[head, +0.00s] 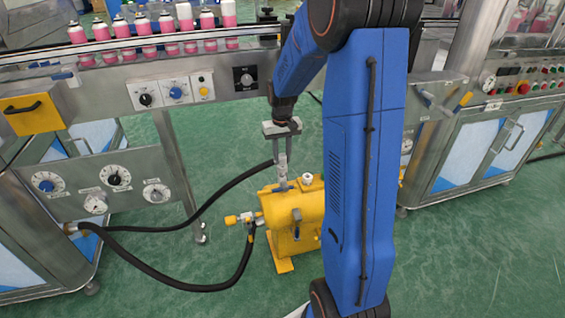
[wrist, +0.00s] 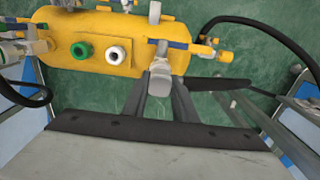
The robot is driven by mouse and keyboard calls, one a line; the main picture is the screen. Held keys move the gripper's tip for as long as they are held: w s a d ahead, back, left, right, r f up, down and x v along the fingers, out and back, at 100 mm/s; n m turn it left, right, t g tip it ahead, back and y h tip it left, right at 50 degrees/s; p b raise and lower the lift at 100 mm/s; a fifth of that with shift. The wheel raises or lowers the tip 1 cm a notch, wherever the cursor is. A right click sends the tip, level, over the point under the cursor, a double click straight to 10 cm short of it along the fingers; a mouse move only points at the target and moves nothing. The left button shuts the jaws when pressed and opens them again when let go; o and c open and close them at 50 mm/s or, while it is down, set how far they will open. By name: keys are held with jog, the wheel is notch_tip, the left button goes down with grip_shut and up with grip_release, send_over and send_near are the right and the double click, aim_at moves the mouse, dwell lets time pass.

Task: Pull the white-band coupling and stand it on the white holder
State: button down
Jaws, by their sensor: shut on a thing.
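A yellow tank (head: 312,207) stands on the floor; it also shows in the wrist view (wrist: 60,38). The white holder, a round white ring with a dark hole, sits on top of it (wrist: 118,55) and shows in the head view (head: 307,178). It is empty. My gripper (head: 282,163) points down at the tank's left edge, with its fingers (wrist: 164,95) shut on a grey metal coupling (wrist: 160,78). A black hose runs up to the coupling. I cannot make out its white band, or whether it touches the tank's fitting.
A green ring holder (wrist: 82,50) is beside the white one. A blue-handled valve (wrist: 167,43) is close to the held coupling. Black hoses (head: 170,286) loop from the left machine panel to the tank. A conveyor with pink cans (head: 122,28) is behind.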

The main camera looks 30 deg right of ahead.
aim_at(282, 155)
jog(key=shift+r, duration=2.65)
jog(key=shift+s+d+f, duration=0.5)
jog(key=shift+d+f, duration=1.25)
jog(key=shift+f, duration=0.45)
jog(key=shift+s+d+f, duration=0.55)
jog(key=shift+d+f, duration=1.15)
jog(key=shift+f, duration=0.45)
jog(key=shift+s+d+f, duration=0.5)
jog(key=shift+d+f, duration=1.25)
jog(key=shift+f, duration=0.45)
jog(key=shift+f, duration=0.55)
jog(key=c, duration=1.4)
grip_release()
jog(key=shift+o, duration=0.2)
